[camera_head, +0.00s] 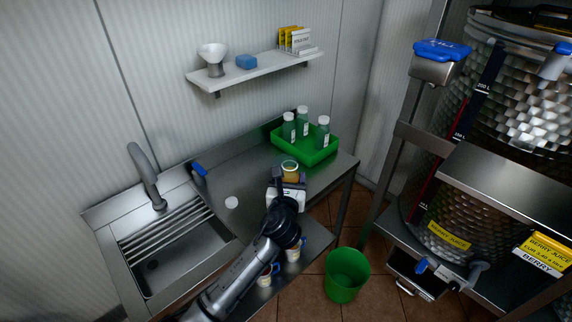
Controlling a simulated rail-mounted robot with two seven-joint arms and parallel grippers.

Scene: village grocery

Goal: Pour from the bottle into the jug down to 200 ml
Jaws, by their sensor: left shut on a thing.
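My left gripper (287,181) reaches in from the lower left over the front of the steel counter. It is shut on a small round open vessel (290,168) with a pale green rim and amber contents. The vessel looks roughly upright; I cannot tell whether it is the bottle or the jug, or whether it touches the counter. Its lower part is hidden by my gripper. Several clear green bottles with white caps, one of them here (323,133), stand in a green tray behind it. My right gripper is not in view.
A sink (170,258) with a tap (148,178) lies left. A white disc (231,202) lies on the counter (253,165). Blue-handled cups (293,254) stand on the lower shelf. The green tray (316,158) takes the back right corner. A green bin (346,276) stands on the floor.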

